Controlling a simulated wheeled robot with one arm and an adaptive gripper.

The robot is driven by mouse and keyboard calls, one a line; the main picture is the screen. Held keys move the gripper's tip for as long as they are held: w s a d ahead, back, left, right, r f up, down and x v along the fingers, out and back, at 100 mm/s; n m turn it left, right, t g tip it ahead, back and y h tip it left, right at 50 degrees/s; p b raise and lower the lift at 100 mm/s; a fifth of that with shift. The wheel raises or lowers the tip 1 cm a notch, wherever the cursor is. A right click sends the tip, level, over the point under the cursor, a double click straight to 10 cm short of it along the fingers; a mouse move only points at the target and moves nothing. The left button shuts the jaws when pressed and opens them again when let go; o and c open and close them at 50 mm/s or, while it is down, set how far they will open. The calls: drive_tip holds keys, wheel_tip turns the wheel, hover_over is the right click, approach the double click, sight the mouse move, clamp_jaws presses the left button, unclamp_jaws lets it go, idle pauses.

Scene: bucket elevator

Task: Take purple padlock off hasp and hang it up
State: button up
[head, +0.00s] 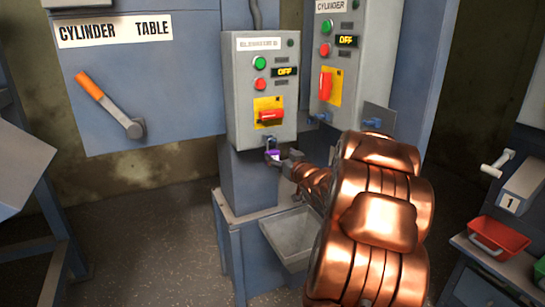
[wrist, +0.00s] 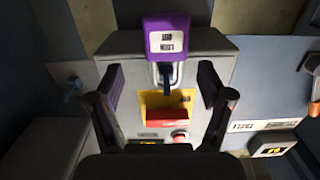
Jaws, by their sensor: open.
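The purple padlock (head: 273,155) hangs by its shackle from the blue hasp (head: 268,140) under the red handle of the left grey control box. In the wrist view the scene is upside down; the padlock (wrist: 166,28) with its white label and the blue hasp (wrist: 167,78) show clearly. My gripper (head: 279,158) is open, close to the padlock. In the wrist view its fingers (wrist: 160,72) stand on either side of the shackle and hasp, with gaps on both sides. A blue peg (head: 372,122) sticks out from a small grey plate right of the boxes.
The left control box (head: 288,110) and the right one (head: 345,85) both read OFF. A grey open bin (head: 290,235) hangs below. A lever with an orange grip (head: 90,86) is at left. A red tray (head: 498,238) sits on the right bench.

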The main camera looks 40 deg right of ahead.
sight(274, 155)
drive_tip(key=w, duration=0.1)
drive_tip(key=w+f, duration=0.1)
drive_tip(key=w, duration=0.2)
drive_tip(key=shift+d+f, duration=0.15)
drive_tip(key=shift+d, duration=0.1)
drive_tip(key=shift+w+d, duration=0.25)
drive_tip(key=shift+w, duration=0.2)
drive_tip(key=c, duration=1.3)
